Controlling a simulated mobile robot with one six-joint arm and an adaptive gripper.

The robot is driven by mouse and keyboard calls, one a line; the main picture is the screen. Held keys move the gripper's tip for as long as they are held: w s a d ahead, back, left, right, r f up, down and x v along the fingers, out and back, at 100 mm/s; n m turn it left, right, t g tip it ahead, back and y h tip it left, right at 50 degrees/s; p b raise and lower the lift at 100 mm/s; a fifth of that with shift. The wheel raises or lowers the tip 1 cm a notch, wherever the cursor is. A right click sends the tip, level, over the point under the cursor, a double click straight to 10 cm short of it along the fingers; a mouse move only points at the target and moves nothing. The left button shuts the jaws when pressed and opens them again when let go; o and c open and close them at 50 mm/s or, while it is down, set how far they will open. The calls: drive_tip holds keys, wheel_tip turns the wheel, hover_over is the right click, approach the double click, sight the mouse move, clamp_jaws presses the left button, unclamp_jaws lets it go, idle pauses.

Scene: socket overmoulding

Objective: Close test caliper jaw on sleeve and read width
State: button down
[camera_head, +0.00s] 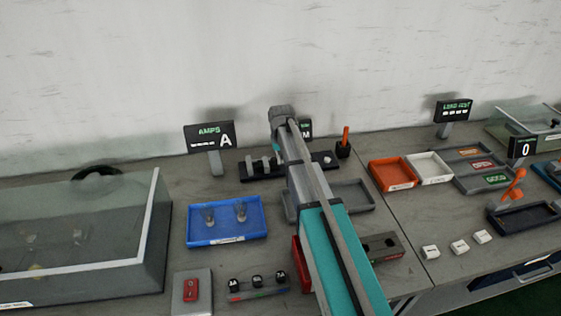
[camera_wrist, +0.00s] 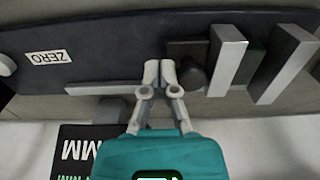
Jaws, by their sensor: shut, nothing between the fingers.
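The test caliper is a dark bar (camera_wrist: 110,50) with a "ZERO" label (camera_wrist: 48,57), seen upside down in the wrist view. Upright grey jaw plates (camera_wrist: 227,60) stand on its right part. A dark round piece (camera_wrist: 193,76) sits on a block beside the plates; I cannot tell whether it is the sleeve or a knob. My gripper (camera_wrist: 160,76) is shut and empty, just left of the round piece; contact is unclear. In the head view the caliper (camera_head: 246,171) shows behind my arm, which hides the gripper. The "MM" readout (camera_wrist: 82,148) is partly cut off.
A blue tray (camera_head: 228,234) with two small pieces lies front left of the caliper. A grey tray (camera_head: 352,196) lies in front, partly behind my arm. An AMPS display (camera_head: 209,136) stands left, a black cup (camera_head: 343,150) right. A glass-sided box (camera_head: 75,240) fills the left.

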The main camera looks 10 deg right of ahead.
drive_tip(key=shift+a, duration=1.15)
idle(0.4)
drive_tip(key=shift+d, duration=0.25)
drive_tip(key=shift+d, duration=0.45)
idle(0.3)
drive_tip(key=shift+r, duration=0.1)
drive_tip(key=shift+r+p, duration=3.4)
drive_tip(key=shift+p, duration=0.15)
